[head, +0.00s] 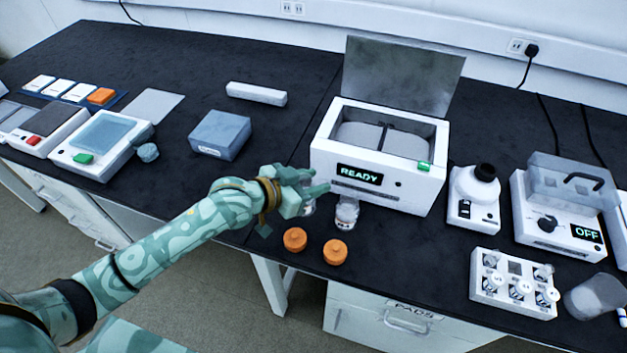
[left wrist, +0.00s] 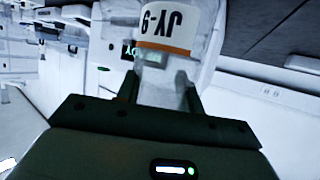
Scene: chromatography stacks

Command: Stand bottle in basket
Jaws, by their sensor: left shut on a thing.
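My left gripper (head: 312,190) is shut on a clear bottle in front of the white machine. In the left wrist view the bottle (left wrist: 172,30) has a white label with an orange band, reading JY-9 upside down, and stands between the fingers. In the head view the gripper mostly hides it. A second clear bottle (head: 346,213) stands on the bench just right of the gripper. The white machine (head: 372,190) reads READY and its lid is raised. Inside are grey compartments split by a dark bar; I cannot tell which part is the basket. My right gripper is not in view.
Two orange caps (head: 295,240) (head: 335,252) lie near the bench's front edge. A blue-grey box (head: 220,135) is at left. A small white device (head: 473,198), a white vial rack (head: 513,284) and a machine reading OFF (head: 565,215) stand at right.

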